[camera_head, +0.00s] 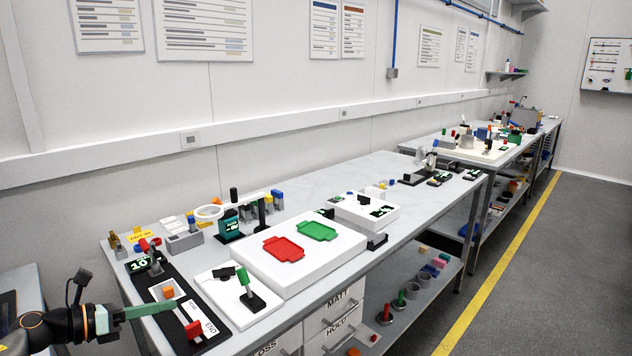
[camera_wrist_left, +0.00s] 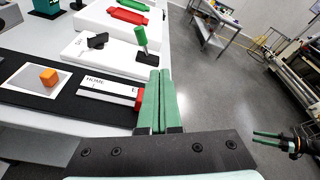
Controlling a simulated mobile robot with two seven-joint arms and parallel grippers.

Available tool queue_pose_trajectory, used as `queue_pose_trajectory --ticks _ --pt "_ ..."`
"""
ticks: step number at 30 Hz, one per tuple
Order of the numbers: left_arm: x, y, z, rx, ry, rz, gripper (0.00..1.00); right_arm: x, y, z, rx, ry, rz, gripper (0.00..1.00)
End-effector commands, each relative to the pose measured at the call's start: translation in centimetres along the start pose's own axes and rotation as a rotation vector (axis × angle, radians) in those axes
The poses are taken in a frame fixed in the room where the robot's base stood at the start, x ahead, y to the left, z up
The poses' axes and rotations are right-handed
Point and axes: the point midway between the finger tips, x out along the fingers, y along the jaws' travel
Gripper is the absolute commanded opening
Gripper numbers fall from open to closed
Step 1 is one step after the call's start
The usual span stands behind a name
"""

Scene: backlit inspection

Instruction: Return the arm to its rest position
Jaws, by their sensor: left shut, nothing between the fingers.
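My left gripper (camera_head: 174,304) comes in from the left at the near end of the bench, with its green fingers together and nothing between them. In the left wrist view the fingers (camera_wrist_left: 160,75) point away from the camera, side by side. They show right beside a red block (camera_wrist_left: 139,98) at the end of the white HOME–END strip (camera_wrist_left: 105,90); whether they touch it I cannot tell. The red block also shows in the head view (camera_head: 193,329). My right gripper (camera_wrist_left: 268,138) shows small at the right of the wrist view, its two green fingers apart, away from the bench.
An orange block (camera_head: 168,292) lies on a pale square of the black board (camera_head: 215,316). A white plate (camera_head: 215,284) with a green-handled lever (camera_head: 243,276) stands beside it. Behind is a white box (camera_head: 262,262) with red and green trays. Open floor (camera_wrist_left: 215,100) lies right of the bench.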

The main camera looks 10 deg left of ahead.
Motion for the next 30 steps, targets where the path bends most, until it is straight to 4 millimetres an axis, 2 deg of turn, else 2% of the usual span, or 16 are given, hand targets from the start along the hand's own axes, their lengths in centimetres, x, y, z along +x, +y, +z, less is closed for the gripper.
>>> queue_pose_trajectory --ticks 1,3,6,9,11,14,15,18,21,25,30 --pt "1.7 -1.4 -2.1 -0.13 -0.044 -0.029 0.0 -0.1 0.0 -0.3 0.001 0.003 0.0 0.5" --pt "3.6 -3.0 -4.6 -0.342 -0.118 -0.054 0.0 -0.2 -0.1 -0.4 0.001 0.004 0.0 0.5" --pt "5.5 -5.1 -8.7 -0.705 -0.228 -0.067 0.0 -0.3 -0.1 -0.6 0.001 0.003 -0.001 0.5" --pt "6.3 -6.7 -13.4 -1.103 -0.333 -0.043 0.0 -0.5 -0.1 -0.7 0.001 0.003 -0.001 0.5" --pt "6.2 -7.5 -16.5 -1.35 -0.395 -0.012 0.0 -0.6 -0.1 -0.8 0.001 0.003 -0.001 0.5" --pt "5.5 -9.1 -22.3 -1.764 -0.495 0.072 0.0 -0.7 -0.1 -0.9 0.001 0.003 -0.001 0.5" --pt "5.0 -10.0 -24.8 -1.928 -0.535 0.115 0.0 -0.8 -0.1 -1.0 0.001 0.003 -0.001 0.5" --pt "3.5 -12.4 -30.5 -2.3 -0.633 0.237 0.0 -0.9 -0.1 -1.1 0.001 0.002 -0.001 0.5" --pt "2.0 -15.1 -35.0 -2.586 -0.718 0.359 0.0 -1.0 -0.1 -1.1 0.001 0.002 -0.001 0.5" --pt "0.7 -17.7 -38.4 -2.806 -0.789 0.474 0.0 -1.0 -0.1 -1.2 0.001 0.001 -0.001 0.5" --pt "0.2 -18.8 -39.5 -2.889 -0.817 0.522 0.0 -1.1 -0.1 -1.1 0.001 0.0 -0.001 0.5"
